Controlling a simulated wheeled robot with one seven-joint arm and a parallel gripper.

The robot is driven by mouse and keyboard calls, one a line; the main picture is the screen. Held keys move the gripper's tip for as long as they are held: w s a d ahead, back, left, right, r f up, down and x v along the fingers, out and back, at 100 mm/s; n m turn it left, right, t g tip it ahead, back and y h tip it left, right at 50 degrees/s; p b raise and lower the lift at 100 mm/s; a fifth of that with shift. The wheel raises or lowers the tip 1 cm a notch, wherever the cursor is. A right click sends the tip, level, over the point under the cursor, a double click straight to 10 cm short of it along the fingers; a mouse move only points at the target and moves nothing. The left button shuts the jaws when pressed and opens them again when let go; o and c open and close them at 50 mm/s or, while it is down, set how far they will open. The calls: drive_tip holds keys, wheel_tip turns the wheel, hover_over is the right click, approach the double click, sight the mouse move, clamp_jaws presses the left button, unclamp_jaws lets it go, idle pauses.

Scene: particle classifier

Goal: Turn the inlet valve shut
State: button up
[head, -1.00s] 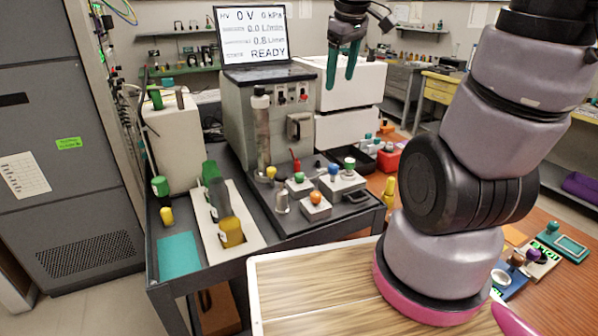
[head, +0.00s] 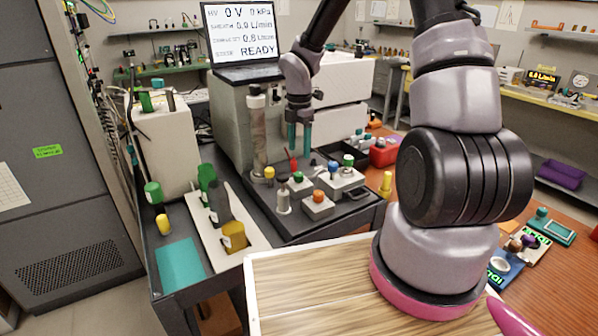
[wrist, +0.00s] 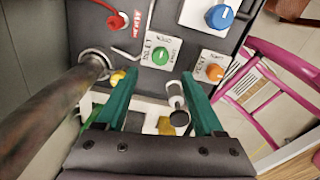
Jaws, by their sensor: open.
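The inlet valve is a green knob (wrist: 160,54) on a small white block labelled INLET in the wrist view. My gripper (wrist: 156,73) has two teal fingers spread apart, with nothing held. In the wrist view the knob appears just beyond the fingertips, between their lines. In the head view my gripper (head: 299,149) points down above and behind the knob, apart from it. The exact gap cannot be told.
A tall clear column (head: 258,135) stands left of my gripper. A small metal cylinder (head: 283,200) stands in front. A screen (head: 240,36) reads READY.

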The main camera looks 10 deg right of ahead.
sight(299, 173)
wheel_tip(299, 173, down, 9)
drive_tip(key=shift+r, duration=0.1)
idle(0.3)
clamp_jaws()
